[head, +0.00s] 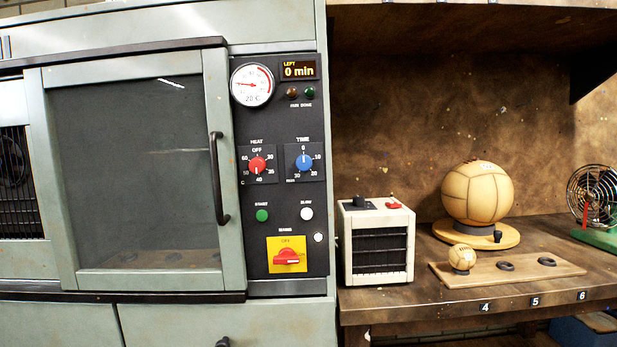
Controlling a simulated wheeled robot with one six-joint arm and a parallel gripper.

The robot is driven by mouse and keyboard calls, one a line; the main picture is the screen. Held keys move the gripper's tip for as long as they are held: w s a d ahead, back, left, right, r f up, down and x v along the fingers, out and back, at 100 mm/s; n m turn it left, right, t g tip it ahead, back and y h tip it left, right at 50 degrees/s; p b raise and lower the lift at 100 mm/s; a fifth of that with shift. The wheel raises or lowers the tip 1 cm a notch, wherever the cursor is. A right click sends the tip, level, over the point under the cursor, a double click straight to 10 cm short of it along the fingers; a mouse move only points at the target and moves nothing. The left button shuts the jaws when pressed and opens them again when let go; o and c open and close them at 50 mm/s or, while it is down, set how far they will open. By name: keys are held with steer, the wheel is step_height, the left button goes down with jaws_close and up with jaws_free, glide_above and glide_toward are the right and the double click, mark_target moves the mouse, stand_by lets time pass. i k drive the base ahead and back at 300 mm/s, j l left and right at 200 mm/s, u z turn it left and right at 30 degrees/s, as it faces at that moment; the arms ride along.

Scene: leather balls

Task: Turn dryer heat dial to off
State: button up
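The dryer (280,212) is a pale green cabinet with a dark control panel in the head view. Its red heat dial (257,164) is left of centre on the panel. OFF is printed at the top of its scale and 40 at the bottom. The dial's white mark seems to point down towards 40. The blue time dial (304,162) is to its right, its mark pointing up at 0. My gripper is not in view, and nothing touches the heat dial.
The glass door (140,170) is shut, with a dark handle (217,178) standing out left of the panel. Below the dials are a green button (262,215) and a red switch (288,257). A heater (377,242) and leather ball (477,194) stand on the right bench.

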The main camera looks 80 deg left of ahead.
mark_target(256, 165)
steer(key=u, duration=2.15)
